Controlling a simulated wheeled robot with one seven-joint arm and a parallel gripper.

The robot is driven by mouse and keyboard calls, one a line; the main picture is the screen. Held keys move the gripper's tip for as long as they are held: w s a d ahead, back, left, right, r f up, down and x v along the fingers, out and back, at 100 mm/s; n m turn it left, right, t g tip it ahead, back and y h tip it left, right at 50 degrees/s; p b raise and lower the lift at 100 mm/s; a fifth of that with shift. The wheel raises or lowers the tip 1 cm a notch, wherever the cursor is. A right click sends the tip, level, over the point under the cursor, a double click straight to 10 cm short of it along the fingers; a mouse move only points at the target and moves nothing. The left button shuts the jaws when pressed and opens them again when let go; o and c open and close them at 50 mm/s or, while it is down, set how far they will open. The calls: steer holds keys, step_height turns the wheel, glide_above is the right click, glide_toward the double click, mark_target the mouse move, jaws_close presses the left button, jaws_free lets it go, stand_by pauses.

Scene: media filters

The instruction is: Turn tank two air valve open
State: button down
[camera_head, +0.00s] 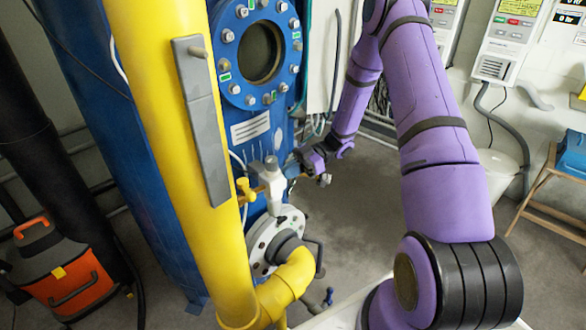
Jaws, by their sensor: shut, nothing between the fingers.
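A blue tank (228,92) stands at the centre behind a thick yellow pipe (178,130). A small valve with a yellow handle (245,189) sits on a thin brass line low on the tank's front. A pale grey fitting (271,185) is on the same line, just right of the handle. No label shows which valve is the tank two air valve. My purple arm reaches down from the upper right. My gripper (298,164) is shut and empty, right of the grey fitting and apart from the yellow handle. Its fingertips are small, and any contact with the line is unclear.
A round bolted window (261,52) is above the valve, and a flange with a yellow elbow (290,273) is below. An orange machine (66,276) stands at lower left. Wall control boxes (505,40) and a wooden stand (545,190) are at right. Grey floor (365,210) is open between.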

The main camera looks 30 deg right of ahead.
mark_target(247, 190)
steer(key=x, duration=0.9)
steer(key=shift+a, duration=0.35)
